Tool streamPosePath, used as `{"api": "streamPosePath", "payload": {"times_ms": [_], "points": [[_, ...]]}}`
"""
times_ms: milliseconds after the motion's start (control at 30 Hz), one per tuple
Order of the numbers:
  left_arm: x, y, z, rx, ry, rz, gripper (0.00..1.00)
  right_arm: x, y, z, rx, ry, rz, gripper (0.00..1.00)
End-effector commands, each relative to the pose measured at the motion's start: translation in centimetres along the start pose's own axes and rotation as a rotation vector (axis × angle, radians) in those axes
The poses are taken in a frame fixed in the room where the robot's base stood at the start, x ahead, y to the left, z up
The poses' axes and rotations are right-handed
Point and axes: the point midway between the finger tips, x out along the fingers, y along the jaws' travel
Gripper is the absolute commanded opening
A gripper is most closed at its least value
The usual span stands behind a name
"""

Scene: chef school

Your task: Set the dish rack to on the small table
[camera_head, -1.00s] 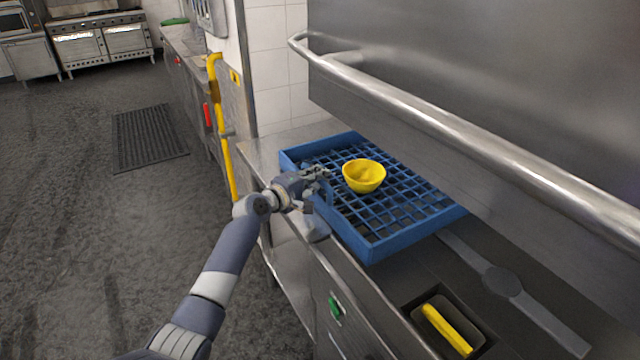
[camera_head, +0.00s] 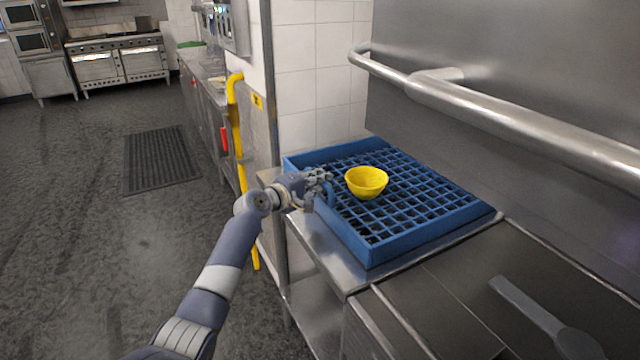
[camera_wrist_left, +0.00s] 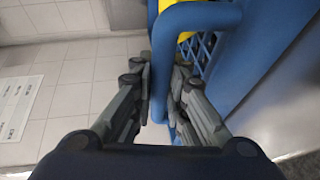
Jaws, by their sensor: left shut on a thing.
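The blue dish rack (camera_head: 415,241) has a grid floor and low walls, and a yellow bowl (camera_head: 367,182) sits in it. The rack is over the steel counter end (camera_head: 322,247) beside the tiled wall; I cannot tell whether it rests fully on it. My left gripper (camera_head: 326,184) is at the rack's left side. In the left wrist view the fingers (camera_wrist_left: 160,95) are shut on the rack's blue handle (camera_wrist_left: 160,62), and a yellow bit of the bowl (camera_wrist_left: 187,20) shows behind it. My right gripper is not in view. No separate small table can be made out for certain.
A steel hood with a thick rail handle (camera_head: 520,110) stands along the right. A grey flat tool (camera_head: 545,318) lies on the dark counter at the lower right. A yellow pipe (camera_head: 238,150) runs down beyond the counter. The floor at left is open, with a dark mat (camera_head: 160,158).

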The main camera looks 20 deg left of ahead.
Motion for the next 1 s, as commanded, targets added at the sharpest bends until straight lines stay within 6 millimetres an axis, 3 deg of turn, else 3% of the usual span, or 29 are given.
{"api": "streamPosePath", "payload": {"times_ms": [333,367,400,467,833,1000], "points": [[-0.1,0.4,-0.5,0.003,0.009,0.006,0.00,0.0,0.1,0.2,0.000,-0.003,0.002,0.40],[-0.1,0.4,-0.5,0.003,0.009,0.007,0.16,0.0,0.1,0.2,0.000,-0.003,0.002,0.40],[-0.1,0.4,-0.5,0.003,0.010,0.007,0.25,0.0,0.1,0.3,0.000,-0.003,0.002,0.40],[-0.1,0.4,-0.5,0.003,0.009,0.007,0.34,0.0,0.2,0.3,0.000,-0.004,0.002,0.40],[-0.2,0.2,-0.3,0.001,0.004,0.003,0.34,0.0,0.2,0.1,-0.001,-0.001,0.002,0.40],[-1.6,0.1,-0.3,0.002,0.005,0.004,0.34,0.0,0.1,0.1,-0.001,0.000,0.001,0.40]]}}
